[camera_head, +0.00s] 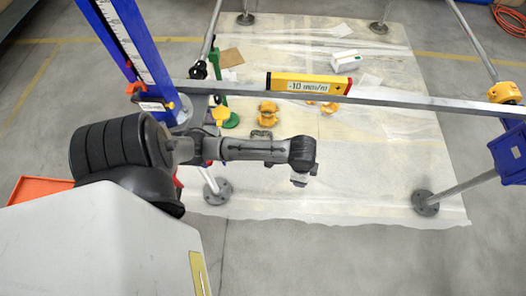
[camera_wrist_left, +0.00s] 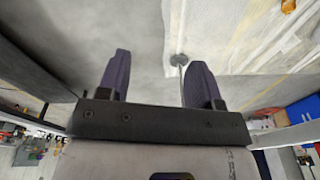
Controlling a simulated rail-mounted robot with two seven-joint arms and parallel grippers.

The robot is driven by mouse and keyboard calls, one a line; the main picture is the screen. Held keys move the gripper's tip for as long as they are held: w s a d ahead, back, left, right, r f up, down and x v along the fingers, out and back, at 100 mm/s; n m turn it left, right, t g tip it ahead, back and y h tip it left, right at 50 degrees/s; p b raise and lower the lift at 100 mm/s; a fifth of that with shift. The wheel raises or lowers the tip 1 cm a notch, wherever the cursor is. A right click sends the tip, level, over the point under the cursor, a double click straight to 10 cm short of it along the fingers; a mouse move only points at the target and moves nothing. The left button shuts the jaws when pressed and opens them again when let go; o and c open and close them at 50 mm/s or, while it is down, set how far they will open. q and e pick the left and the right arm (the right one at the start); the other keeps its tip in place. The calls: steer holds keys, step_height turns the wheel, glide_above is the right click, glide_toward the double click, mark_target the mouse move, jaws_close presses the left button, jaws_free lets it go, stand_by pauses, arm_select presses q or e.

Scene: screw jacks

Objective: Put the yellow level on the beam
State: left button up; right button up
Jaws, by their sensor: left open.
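The yellow level (camera_head: 308,84) has red ends and a display reading "-10 mm/m". It lies along the grey beam (camera_head: 420,102), left of the beam's middle, and appears to rest on its top. My left gripper (camera_head: 300,180) hangs below and in front of the beam, apart from the level. In the left wrist view my left gripper (camera_wrist_left: 158,82) has its two fingers wide apart with nothing between them. The level is not clearly seen there. My right gripper is not in view.
A blue jack post (camera_head: 128,40) with a scale stands at the beam's left end. A blue jack part (camera_head: 508,155) is at the right. Yellow parts (camera_head: 267,113) and a white box (camera_head: 346,60) lie on the floor sheet (camera_head: 350,190). Grey poles stand around.

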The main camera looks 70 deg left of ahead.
arm_select(q)
steer(key=s+d+r+n+t, duration=0.1)
steer(key=s+d+n, duration=0.1)
steer(key=s, duration=0.5)
steer(key=s+d+r+n+t, duration=0.1)
steer(key=s+d, duration=0.3)
steer(key=s, duration=0.4)
steer(key=shift+s+d+r+n, duration=0.15)
steer(key=shift+d+r+n, duration=0.1)
steer(key=shift+r+n, duration=0.5)
steer(key=shift+f, duration=0.2)
